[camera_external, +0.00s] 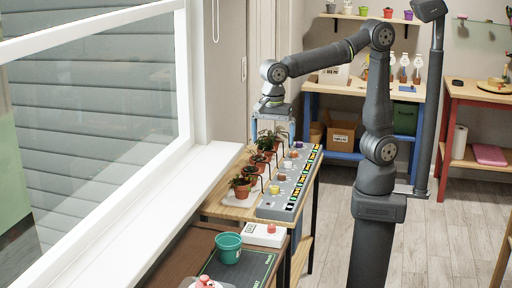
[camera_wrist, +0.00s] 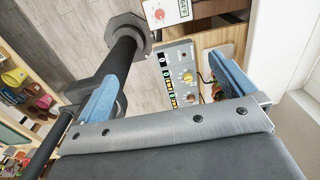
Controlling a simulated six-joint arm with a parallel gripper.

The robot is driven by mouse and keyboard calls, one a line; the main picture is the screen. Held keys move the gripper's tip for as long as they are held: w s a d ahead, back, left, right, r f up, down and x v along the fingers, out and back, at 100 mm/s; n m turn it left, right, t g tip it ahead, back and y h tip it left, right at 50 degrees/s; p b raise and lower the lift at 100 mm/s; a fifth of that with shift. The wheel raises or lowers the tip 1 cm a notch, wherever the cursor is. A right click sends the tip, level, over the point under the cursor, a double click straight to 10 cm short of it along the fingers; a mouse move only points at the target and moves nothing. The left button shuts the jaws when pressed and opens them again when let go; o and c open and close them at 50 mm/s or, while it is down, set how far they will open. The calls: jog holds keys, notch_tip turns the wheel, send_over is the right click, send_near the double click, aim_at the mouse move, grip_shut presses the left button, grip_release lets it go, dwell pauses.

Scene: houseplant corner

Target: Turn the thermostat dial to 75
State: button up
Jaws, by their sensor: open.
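A long grey control panel (camera_external: 272,209) lies on the wooden bench, with a row of coloured dials and a strip of small lit displays along it. A yellow dial (camera_external: 275,190) is at the near end; it also shows in the wrist view (camera_wrist: 187,76). My gripper (camera_external: 273,127) hangs above the far part of the panel, beside the plants. Its blue fingers stand wide apart with nothing between them. The contact area below the fingers is partly hidden.
A white box with a red knob (camera_external: 271,229) and a green pot (camera_external: 229,247) sit nearer the camera. The window sill borders the left.

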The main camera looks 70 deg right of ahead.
jog(key=c, duration=1.1)
jog(key=shift+f, duration=0.1)
jog(key=n, duration=1.2)
send_over(271, 226)
notch_tip(271, 226, down, 6)
jog(key=f, duration=0.1)
notch_tip(271, 226, down, 26)
jog(key=n, duration=1.7)
jog(key=shift+c, duration=0.4)
jog(key=c, duration=0.9)
